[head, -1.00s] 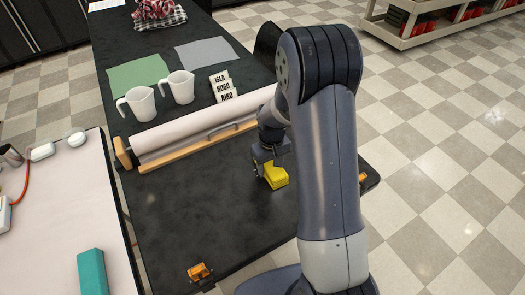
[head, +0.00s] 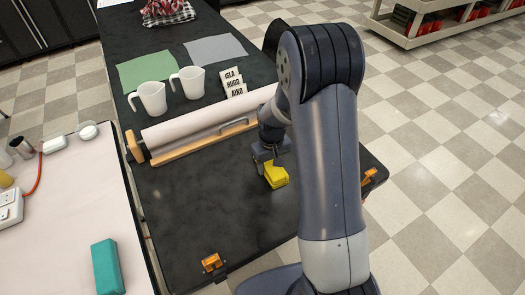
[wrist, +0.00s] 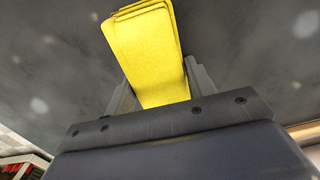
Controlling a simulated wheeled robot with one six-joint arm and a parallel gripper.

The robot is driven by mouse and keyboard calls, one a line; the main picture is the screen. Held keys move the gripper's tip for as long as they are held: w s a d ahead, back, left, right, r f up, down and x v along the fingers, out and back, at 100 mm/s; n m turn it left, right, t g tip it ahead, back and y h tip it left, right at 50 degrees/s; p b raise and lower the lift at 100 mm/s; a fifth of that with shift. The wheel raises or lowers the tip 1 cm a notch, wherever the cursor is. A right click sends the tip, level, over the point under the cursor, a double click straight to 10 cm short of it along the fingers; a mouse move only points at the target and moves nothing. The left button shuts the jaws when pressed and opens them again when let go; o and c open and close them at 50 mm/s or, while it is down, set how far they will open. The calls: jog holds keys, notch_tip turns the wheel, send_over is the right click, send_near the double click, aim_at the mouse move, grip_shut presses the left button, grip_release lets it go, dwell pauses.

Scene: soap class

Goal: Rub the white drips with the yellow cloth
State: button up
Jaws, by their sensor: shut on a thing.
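The folded yellow cloth (head: 277,175) is in my gripper (head: 268,160), low at the dark table's (head: 215,195) near right part. In the wrist view the cloth (wrist: 150,50) is a thick folded pad between the two fingers of my gripper (wrist: 160,85), which is shut on it. I cannot tell whether the cloth touches the table. Pale, blurred white spots show on the dark surface around the cloth in the wrist view, one at the upper right (wrist: 303,25) and one at the left (wrist: 39,105). They look like the white drips. None is clear in the head view.
A paper roll (head: 200,130) on a wooden holder lies behind my gripper. Two white jugs (head: 152,98), lettered blocks (head: 234,84), a green cloth (head: 146,70) and a grey cloth (head: 216,48) are farther back. Orange clamps (head: 211,262) sit at the table edge. The front left is clear.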

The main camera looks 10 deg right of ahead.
jog(key=shift+s+a, duration=0.15)
jog(key=shift+a, duration=0.25)
notch_tip(320, 180, up, 3)
jog(key=shift+a+f+p, duration=0.1)
jog(key=shift+f+p, duration=0.05)
jog(key=shift+p, duration=0.55)
jog(key=shift+r, duration=0.35)
jog(key=shift+r+p, duration=1.85)
jog(key=shift+r, duration=0.55)
jog(key=shift+f, duration=0.1)
